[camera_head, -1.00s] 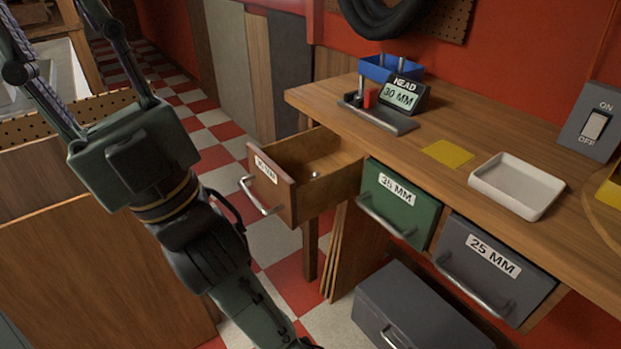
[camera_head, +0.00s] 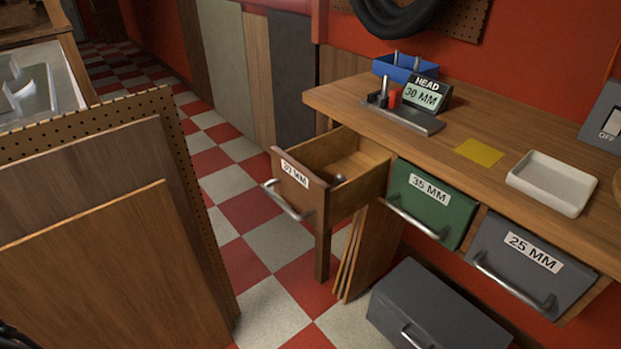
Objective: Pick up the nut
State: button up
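A small grey metal piece, likely the nut (camera_head: 339,179), lies inside the open wooden drawer labelled 30 MM (camera_head: 302,194). It is near the drawer's front, and its lower part is hidden by the drawer's side wall. It is too small to make out its exact shape. The drawer is pulled out from the left end of the workbench. My gripper is not in view; only a dark bit of what may be my arm shows at the bottom left corner.
The green 35 MM drawer (camera_head: 433,203) and grey 25 MM drawer (camera_head: 530,263) are shut. On the workbench (camera_head: 520,136) are a white tray (camera_head: 552,184), a yellow square (camera_head: 479,152) and a display reading HEAD 30 MM (camera_head: 424,95). A grey toolbox (camera_head: 432,305) and leaning boards (camera_head: 110,270) flank clear floor.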

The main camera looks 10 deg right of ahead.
aim_at(340, 179)
jog(key=l+u, duration=0.3)
jog(key=l, duration=0.15)
jog(key=l+u, duration=0.25)
jog(key=l, duration=0.2)
jog(key=i+l, duration=0.2)
jog(key=l, duration=0.15)
jog(key=i+l, duration=0.2)
jog(key=l, duration=0.15)
